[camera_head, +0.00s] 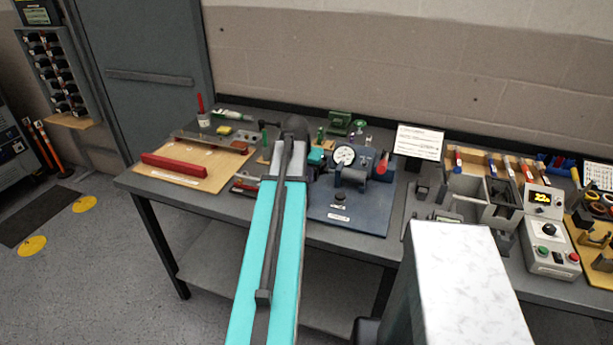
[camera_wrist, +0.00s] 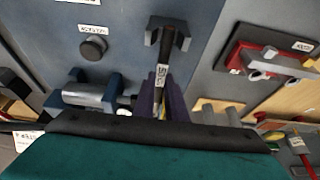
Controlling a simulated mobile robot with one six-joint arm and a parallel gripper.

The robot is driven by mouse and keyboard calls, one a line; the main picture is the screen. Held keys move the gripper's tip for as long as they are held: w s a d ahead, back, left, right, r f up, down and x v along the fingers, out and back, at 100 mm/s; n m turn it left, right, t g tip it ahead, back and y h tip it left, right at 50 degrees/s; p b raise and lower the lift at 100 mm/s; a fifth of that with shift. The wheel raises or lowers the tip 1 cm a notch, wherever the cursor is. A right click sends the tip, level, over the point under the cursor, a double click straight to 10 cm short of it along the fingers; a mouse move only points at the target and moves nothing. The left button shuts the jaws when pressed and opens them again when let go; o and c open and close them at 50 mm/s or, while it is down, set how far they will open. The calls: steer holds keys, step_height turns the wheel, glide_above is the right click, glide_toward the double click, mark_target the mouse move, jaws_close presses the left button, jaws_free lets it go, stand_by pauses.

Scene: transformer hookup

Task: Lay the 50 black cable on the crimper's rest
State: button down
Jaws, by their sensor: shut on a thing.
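In the wrist view the purple fingers of my gripper (camera_wrist: 163,100) are shut on a black cable (camera_wrist: 162,58) with a white tag (camera_wrist: 161,76). The cable runs away from the fingers towards a dark grey forked rest (camera_wrist: 181,43). Its far end overlaps the fork; I cannot tell whether it touches. The crimper's blue body with a silver cylinder (camera_wrist: 88,96) is left of the fingers. In the head view the crimper (camera_head: 352,178) stands on a blue base plate (camera_head: 345,216), with a round gauge behind. My arm hides the cable and most of my gripper there.
A round black knob (camera_wrist: 93,47) stands on the plate. A red tool on a dark tray (camera_wrist: 245,60) is at right in the wrist view. In the head view a red bar (camera_head: 178,164) lies on a wooden board at left, and a control box (camera_head: 550,245) stands at right.

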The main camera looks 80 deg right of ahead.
steer(key=shift+f, duration=0.25)
stand_by(0.6)
steer(key=c, duration=1.7)
jaws_free()
steer(key=shift+r, duration=0.1)
steer(key=shift+r+p, duration=2.05)
steer(key=shift+r, duration=1.35)
steer(key=shift+w, duration=0.1)
